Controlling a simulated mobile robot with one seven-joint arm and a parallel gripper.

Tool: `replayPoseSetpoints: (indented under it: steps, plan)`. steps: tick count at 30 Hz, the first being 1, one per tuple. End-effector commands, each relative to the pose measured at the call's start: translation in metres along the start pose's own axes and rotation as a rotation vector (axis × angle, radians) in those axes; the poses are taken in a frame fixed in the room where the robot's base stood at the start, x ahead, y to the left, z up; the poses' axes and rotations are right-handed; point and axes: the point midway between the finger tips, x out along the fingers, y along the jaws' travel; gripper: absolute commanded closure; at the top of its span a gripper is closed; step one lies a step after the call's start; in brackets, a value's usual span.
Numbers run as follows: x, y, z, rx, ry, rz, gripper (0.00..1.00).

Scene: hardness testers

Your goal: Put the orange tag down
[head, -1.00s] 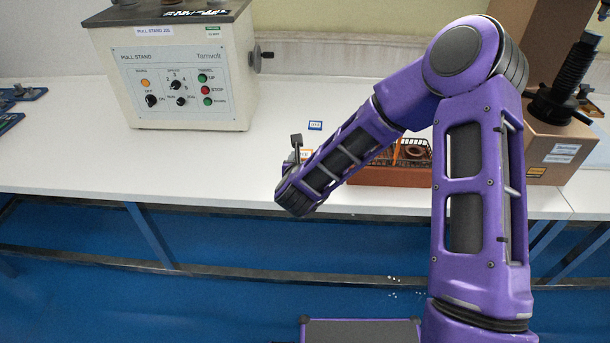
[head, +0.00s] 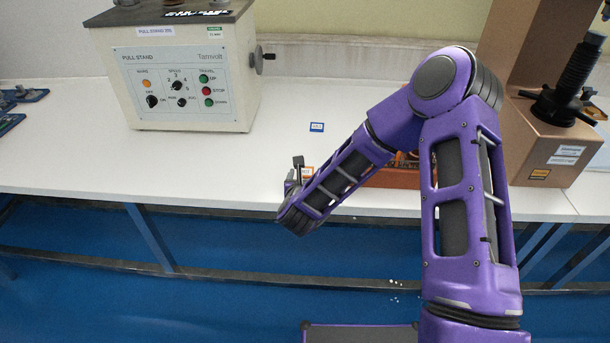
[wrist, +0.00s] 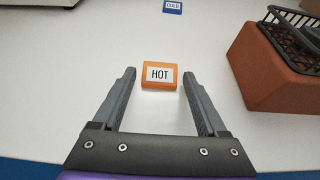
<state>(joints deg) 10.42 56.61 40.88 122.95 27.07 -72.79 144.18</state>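The orange tag (wrist: 160,87), with a white label reading HOT, lies between the fingertips of my gripper (wrist: 160,75) in the wrist view. My gripper is open, with a narrow gap between each finger and the tag. The tag appears to rest on the white bench top. In the head view the orange tag (head: 307,171) shows just right of my gripper's finger (head: 298,163), near the bench's front edge. My forearm hides the rest of the gripper there.
A blue COLD tag (wrist: 172,6) lies farther back on the bench (head: 230,165). An orange-brown box with a black wire basket (wrist: 270,70) stands to the right.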

Motion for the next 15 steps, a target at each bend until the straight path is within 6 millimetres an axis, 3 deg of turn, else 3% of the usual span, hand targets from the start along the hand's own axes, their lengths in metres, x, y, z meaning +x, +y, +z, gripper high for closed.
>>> replayPoseSetpoints:
  steps: [13, 15]
  plan:
    - [-0.003, 0.000, 0.006, 0.000, 0.000, 0.000, 0.14]
    - [-0.013, 0.001, 0.003, -0.001, 0.002, 0.002, 0.14]
